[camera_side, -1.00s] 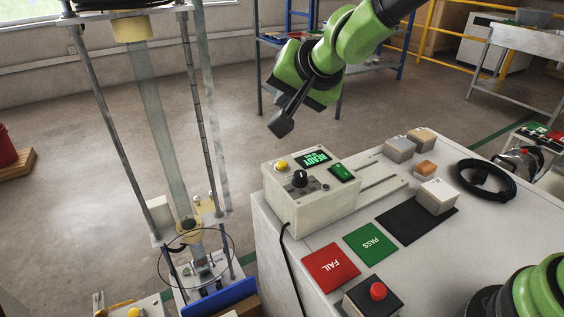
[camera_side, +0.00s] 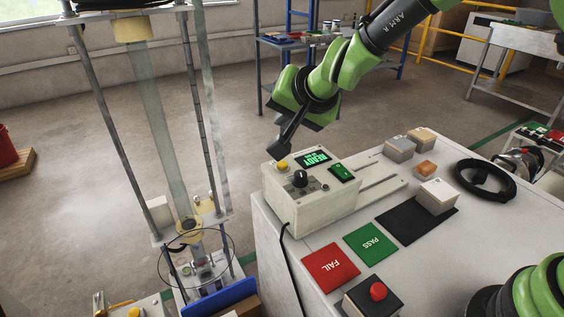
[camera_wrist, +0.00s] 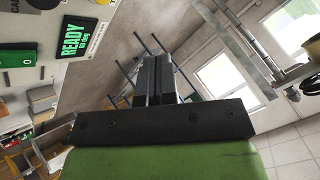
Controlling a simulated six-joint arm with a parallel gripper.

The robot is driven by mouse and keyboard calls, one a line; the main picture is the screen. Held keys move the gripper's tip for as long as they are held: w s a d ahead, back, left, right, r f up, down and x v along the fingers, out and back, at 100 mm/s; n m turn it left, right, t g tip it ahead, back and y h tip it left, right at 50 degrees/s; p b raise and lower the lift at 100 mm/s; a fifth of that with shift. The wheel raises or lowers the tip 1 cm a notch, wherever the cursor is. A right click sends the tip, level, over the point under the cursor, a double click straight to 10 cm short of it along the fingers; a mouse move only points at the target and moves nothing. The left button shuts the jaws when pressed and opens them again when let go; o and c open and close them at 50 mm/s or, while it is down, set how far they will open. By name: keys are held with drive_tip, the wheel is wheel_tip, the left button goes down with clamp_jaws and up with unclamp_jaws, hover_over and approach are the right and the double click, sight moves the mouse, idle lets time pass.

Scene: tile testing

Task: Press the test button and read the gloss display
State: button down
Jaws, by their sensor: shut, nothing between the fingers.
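The gloss meter (camera_side: 312,200) is a beige box on the near left end of the white cabinet top. Its display (camera_side: 314,158) shows "READY" in green; the smaller line under it is hard to read in the side view. The display also shows in the wrist view (camera_wrist: 77,42). A yellow button (camera_side: 282,166) sits at the left of its top face, by a black knob (camera_side: 301,177) and a green switch (camera_side: 341,172). My gripper (camera_side: 279,150) is shut and empty, its tips just above and beside the yellow button. I cannot tell whether they touch.
A green PASS card (camera_side: 371,242), a red FAIL card (camera_side: 331,268), a black mat (camera_side: 408,226) bearing a pale block (camera_side: 437,197), and a red button box (camera_side: 373,298) lie nearby. Grey blocks (camera_side: 399,149) and a black ring (camera_side: 486,178) stand farther back.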

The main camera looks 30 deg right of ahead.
sight(285, 163)
drive_tip(key=shift+f, duration=3)
drive_tip(key=shift+f, duration=0.15)
drive_tip(key=shift+f, duration=0.25)
drive_tip(key=shift+f, duration=0.5)
drive_tip(key=shift+r, duration=0.15)
idle(0.5)
drive_tip(key=shift+r, duration=0.75)
drive_tip(key=shift+r, duration=2.55)
